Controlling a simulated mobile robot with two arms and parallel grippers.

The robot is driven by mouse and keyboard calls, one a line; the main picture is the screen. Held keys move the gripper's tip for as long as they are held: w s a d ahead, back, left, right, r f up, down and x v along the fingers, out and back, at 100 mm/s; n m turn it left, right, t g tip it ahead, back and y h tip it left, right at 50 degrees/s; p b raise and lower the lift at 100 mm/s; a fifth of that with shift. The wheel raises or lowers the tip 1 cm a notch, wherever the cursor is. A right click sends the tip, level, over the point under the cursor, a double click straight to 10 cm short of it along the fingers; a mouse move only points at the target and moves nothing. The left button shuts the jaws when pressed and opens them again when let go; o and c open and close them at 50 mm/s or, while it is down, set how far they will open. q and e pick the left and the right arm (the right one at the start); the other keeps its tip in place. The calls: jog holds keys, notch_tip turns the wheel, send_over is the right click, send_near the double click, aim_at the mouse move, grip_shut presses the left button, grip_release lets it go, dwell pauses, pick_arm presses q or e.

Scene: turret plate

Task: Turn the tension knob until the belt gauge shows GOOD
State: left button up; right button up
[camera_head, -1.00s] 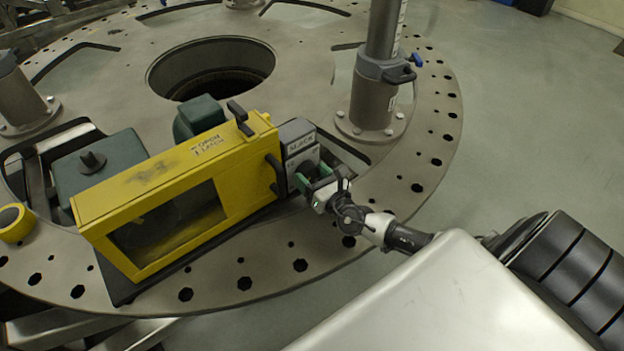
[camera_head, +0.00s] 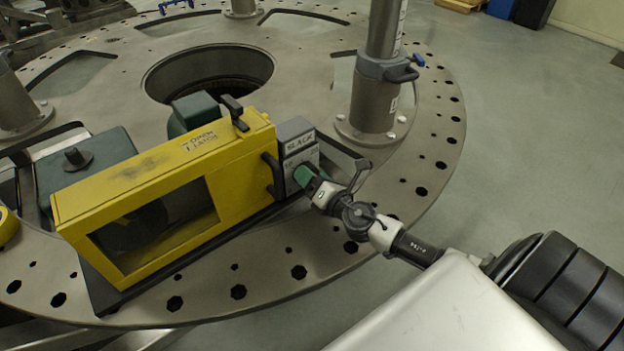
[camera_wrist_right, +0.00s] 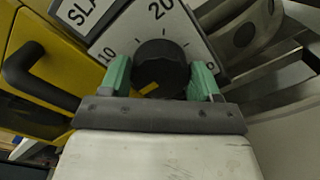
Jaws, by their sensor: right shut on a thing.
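The belt gauge (camera_head: 298,142) on the right end of the yellow guard box reads SLACK in the head view. The black tension knob (camera_wrist_right: 161,64) shows in the right wrist view, in front of a white dial plate (camera_wrist_right: 166,20) marked 10 and 20, with another mark partly hidden. A yellow pointer mark on the knob faces the lower left. My right gripper (camera_wrist_right: 162,80) has its green fingers on both sides of the knob and is shut on it. In the head view my right gripper (camera_head: 309,183) hides the knob. My left gripper is not in view.
The yellow guard box (camera_head: 150,165) with a window and black handles stands on the round turret plate (camera_head: 330,262). A grey post (camera_head: 374,100) rises behind my right gripper. Green motor housings (camera_head: 95,160) sit behind the box. Open floor lies to the right.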

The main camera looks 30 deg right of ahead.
dwell(0.4)
jog(key=o, duration=0.9)
jog(key=s+b, duration=0.1)
jog(key=s, duration=0.2)
jog(key=s+b, duration=0.1)
jog(key=s, duration=0.2)
jog(key=s+b, duration=0.1)
jog(key=s, duration=0.3)
jog(key=shift+d+f, duration=0.1)
jog(key=shift+d, duration=0.2)
jog(key=shift+s+r, duration=0.2)
jog(key=shift+s, duration=0.2)
